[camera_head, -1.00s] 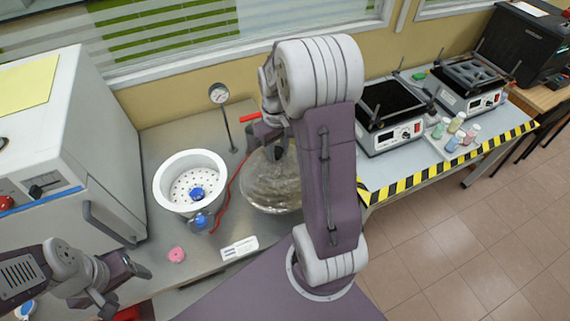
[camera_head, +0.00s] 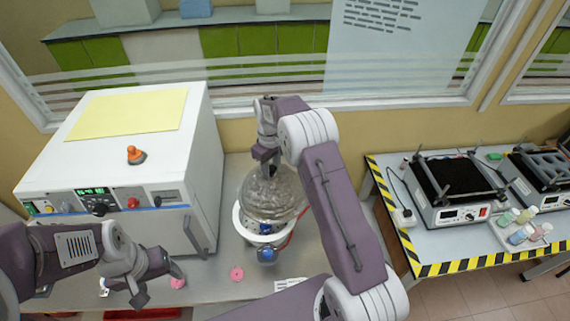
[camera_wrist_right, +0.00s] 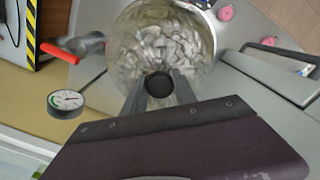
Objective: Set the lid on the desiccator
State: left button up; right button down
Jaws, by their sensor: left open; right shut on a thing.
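The clear glass lid (camera_head: 270,190), a dome with a dark knob (camera_wrist_right: 158,85), is over the white desiccator base (camera_head: 238,224). The base's left and front rim shows below the lid, with a blue item (camera_head: 267,229) visible at the front. I cannot tell whether the lid touches the rim. My right gripper (camera_head: 265,163) is shut on the lid's knob from above; the right wrist view shows its fingers (camera_wrist_right: 158,92) on either side of the knob. My left gripper (camera_head: 155,284) is open and empty over the bench at the lower left.
A white oven-like box (camera_head: 208,150) stands left of the desiccator. Pink pieces (camera_head: 237,273) and a white label (camera_head: 290,284) lie on the bench in front. A gauge (camera_wrist_right: 66,101) and red handle (camera_wrist_right: 60,52) show beside the lid. Hotplates (camera_head: 450,190) stand at right.

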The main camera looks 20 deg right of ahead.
aim_at(261, 182)
jog(key=a+p, duration=0.1)
jog(key=s+a+p, duration=0.1)
jog(key=a, duration=0.1)
jog(key=shift+a+n, duration=0.1)
jog(key=shift+n, duration=0.3)
jog(key=shift+s+a, duration=0.15)
jog(key=shift+a, duration=0.3)
jog(key=shift+f+b, duration=2.25)
jog(key=shift+f, duration=1.2)
jog(key=shift+f+b, duration=0.4)
jog(key=shift+f, duration=0.15)
jog(key=c, duration=0.9)
grip_release()
